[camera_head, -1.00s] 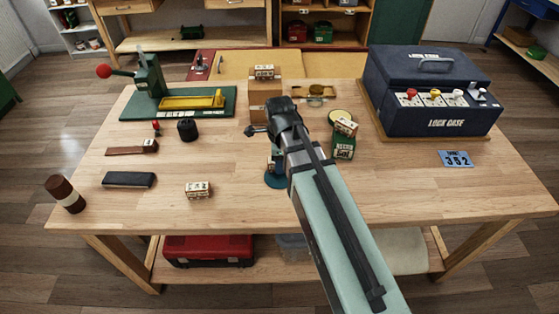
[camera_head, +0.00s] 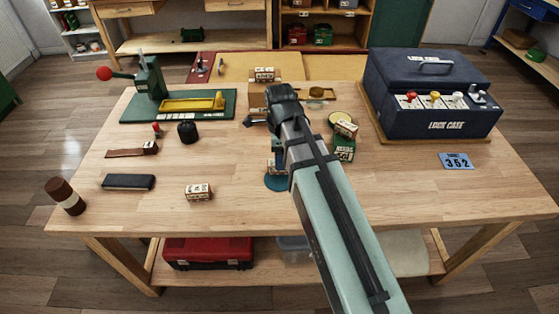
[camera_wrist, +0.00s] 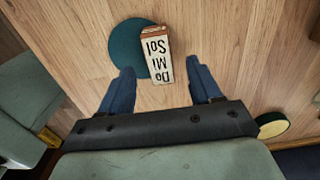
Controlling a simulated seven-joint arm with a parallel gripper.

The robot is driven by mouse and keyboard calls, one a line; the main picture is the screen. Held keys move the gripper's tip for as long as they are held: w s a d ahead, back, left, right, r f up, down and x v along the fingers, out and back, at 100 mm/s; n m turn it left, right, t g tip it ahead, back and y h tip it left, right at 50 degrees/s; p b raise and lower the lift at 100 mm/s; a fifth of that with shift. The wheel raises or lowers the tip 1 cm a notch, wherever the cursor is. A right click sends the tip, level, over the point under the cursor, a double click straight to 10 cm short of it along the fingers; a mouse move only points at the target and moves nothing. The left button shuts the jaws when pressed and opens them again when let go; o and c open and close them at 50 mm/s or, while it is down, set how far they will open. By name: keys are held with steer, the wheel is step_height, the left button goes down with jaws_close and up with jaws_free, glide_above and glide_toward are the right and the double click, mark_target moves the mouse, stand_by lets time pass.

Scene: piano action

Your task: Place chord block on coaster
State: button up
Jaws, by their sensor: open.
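The chord block (camera_wrist: 157,55), a pale block lettered "Do Mi Sol" with a brown end, shows in the wrist view over the right part of the round teal coaster (camera_wrist: 124,47). The coaster's left part is bare. My gripper (camera_wrist: 159,67) is open, one finger on each side of the block with gaps visible. The block (camera_head: 274,168) there is partly hidden by my arm.
A lettered block (camera_head: 198,192) lies front left. A tan box (camera_head: 257,96) stands behind my gripper. The dark blue lock case (camera_head: 430,95) is at right. The front right table is clear.

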step_height(320, 180, up, 8)
stand_by(0.5)
